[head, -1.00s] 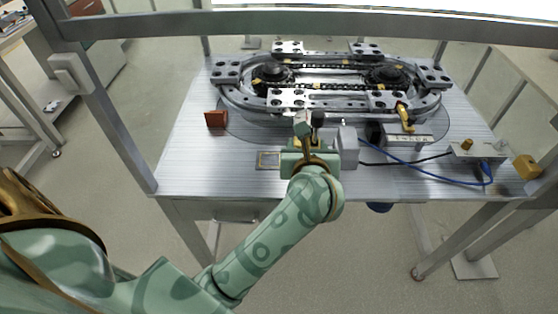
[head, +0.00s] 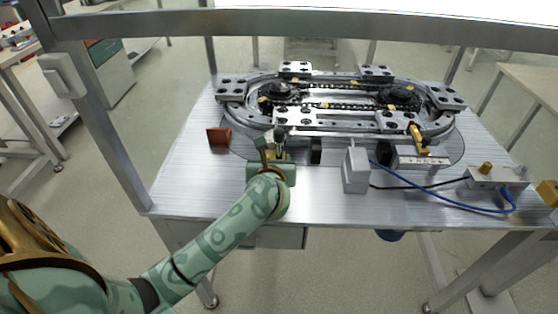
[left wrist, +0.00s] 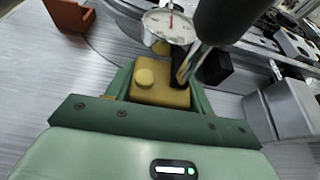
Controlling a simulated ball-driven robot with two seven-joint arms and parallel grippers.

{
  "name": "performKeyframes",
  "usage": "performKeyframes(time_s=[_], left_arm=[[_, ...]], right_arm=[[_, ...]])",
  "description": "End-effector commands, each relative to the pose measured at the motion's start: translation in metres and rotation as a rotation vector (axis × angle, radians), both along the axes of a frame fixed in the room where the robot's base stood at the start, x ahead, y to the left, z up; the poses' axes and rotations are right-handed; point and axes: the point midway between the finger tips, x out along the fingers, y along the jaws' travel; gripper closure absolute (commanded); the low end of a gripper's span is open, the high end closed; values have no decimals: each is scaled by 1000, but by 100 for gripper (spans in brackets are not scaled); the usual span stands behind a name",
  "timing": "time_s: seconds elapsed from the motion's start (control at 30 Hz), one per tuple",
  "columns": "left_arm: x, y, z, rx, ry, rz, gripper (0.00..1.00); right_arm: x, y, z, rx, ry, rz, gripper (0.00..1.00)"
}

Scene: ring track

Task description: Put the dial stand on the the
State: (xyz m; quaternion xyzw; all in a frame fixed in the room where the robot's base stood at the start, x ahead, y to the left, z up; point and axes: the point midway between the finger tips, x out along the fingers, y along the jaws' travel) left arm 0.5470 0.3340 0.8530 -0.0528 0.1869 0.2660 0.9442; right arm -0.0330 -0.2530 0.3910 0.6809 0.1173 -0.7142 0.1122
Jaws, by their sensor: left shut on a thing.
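The dial stand has a round white dial (left wrist: 168,27), a metal post and a yellow base (left wrist: 160,96). My left gripper (left wrist: 158,92) is shut on the yellow base, with a green finger on either side. In the head view my left gripper (head: 271,163) is over the front left of the table, and the dial stand (head: 279,142) rises from it. Whether the base touches the table cannot be told. The task line names no clear target. My right gripper is not in view.
The ring track (head: 340,125) fills the back of the table (head: 185,185). Cables run farther right. The table's front left is bare.

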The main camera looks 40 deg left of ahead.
Motion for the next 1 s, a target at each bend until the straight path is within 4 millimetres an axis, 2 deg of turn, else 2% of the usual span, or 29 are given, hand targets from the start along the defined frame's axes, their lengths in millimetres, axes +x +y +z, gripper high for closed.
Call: performKeyframes(time_s=[0.1, 0.2, 0.57, 0.6, 0.63, 0.67, 1.0], left_arm=[[1, 2, -21, 3, 1, 0, 100], [1, 2, -32, 3, -1, 0, 100], [1, 1, -32, 3, -4, 0, 100], [0, 1, -34, -1, 2, 1, 36], [0, 1, -34, -1, 2, 1, 28], [0, 1, -34, -1, 2, 1, 26], [-3, -1, -30, -2, 1, -1, 26]], right_arm=[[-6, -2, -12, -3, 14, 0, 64], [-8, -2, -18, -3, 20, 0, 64], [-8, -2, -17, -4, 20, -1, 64], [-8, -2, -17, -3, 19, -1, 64], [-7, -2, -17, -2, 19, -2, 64], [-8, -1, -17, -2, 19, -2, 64], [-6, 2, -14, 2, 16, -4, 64]])
